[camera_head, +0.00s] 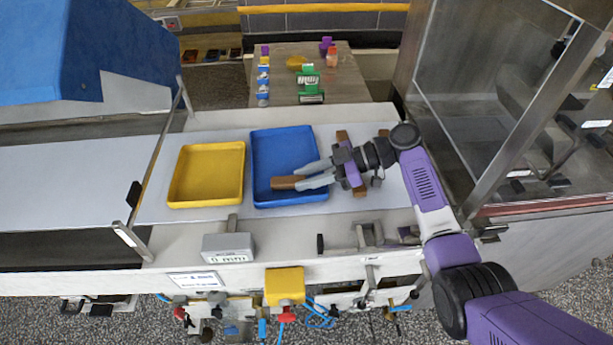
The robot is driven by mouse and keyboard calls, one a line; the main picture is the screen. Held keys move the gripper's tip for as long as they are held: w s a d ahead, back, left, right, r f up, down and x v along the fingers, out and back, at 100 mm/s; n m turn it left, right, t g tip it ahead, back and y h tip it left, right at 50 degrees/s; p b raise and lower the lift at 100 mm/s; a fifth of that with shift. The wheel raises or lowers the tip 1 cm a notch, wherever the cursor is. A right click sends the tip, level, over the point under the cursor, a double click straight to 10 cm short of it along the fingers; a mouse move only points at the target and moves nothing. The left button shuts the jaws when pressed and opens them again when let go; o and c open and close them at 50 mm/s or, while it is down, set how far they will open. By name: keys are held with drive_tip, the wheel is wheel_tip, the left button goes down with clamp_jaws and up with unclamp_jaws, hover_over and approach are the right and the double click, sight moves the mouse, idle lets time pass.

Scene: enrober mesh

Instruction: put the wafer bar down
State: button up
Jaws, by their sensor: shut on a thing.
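The wafer bar (286,183) is a brown bar lying crosswise between the fingertips of my gripper (301,180). My gripper reaches in from the right and is shut on the bar. The bar is over the lower part of the blue tray (262,140); I cannot tell whether it touches the tray floor. Other brown bars (342,136) lie on the pale surface right of the blue tray, partly hidden by my gripper and wrist.
An empty yellow tray (207,147) sits left of the blue tray. A grey display box (228,247) stands at the front edge. A clear-walled enclosure (490,110) rises at the right. A table (330,85) with small coloured items stands behind.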

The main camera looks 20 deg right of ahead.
drive_tip(key=o, duration=1)
drive_tip(key=shift+b+v, duration=1.05)
drive_tip(key=shift+v, duration=2.7)
